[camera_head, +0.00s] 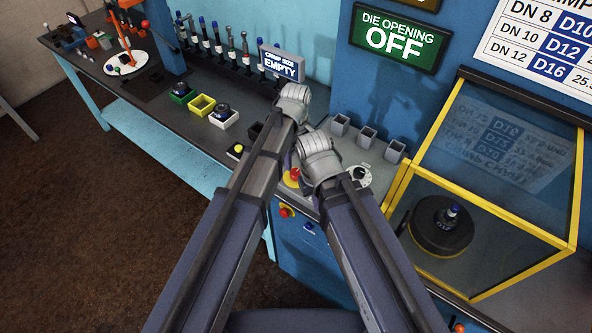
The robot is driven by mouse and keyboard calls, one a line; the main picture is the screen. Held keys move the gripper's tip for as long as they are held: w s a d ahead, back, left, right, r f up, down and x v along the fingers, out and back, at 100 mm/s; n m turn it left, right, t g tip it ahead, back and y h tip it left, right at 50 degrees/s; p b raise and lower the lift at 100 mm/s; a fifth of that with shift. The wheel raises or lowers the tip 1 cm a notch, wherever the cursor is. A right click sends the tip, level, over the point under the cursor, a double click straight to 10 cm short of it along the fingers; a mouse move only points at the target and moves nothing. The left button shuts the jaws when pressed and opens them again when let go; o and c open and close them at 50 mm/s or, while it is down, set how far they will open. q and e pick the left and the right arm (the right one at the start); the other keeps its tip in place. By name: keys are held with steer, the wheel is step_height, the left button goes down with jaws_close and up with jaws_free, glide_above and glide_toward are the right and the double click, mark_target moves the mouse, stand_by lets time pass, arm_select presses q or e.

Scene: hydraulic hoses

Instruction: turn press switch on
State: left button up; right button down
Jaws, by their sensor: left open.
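A round pale dial with a black knob (359,174) sits on the bench top in front of the blue press; it looks like the press switch, but its markings are too small to read. The green press display (394,38) reads "DIE OPENING OFF". My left gripper (294,100) is beyond and left of the dial, above the back of the bench, apart from it; its jaws are open and its fingertips are mostly hidden. My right gripper (318,156) is just left of the dial; its fingers point away and I cannot tell their opening or whether they touch anything.
A red button on yellow (292,177) is partly hidden by my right gripper. Grey square cups (367,137) stand behind the dial. A yellow-framed clear guard (497,170) encloses a black die at right. A "CRIMP SIZE EMPTY" sign (281,66) and a hose-fitting rack stand at the back.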

mark_target(296, 172)
arm_select(q)
step_height(296, 172, down, 8)
steer(key=b, duration=0.7)
steer(key=shift+r, duration=0.25)
jaws_close()
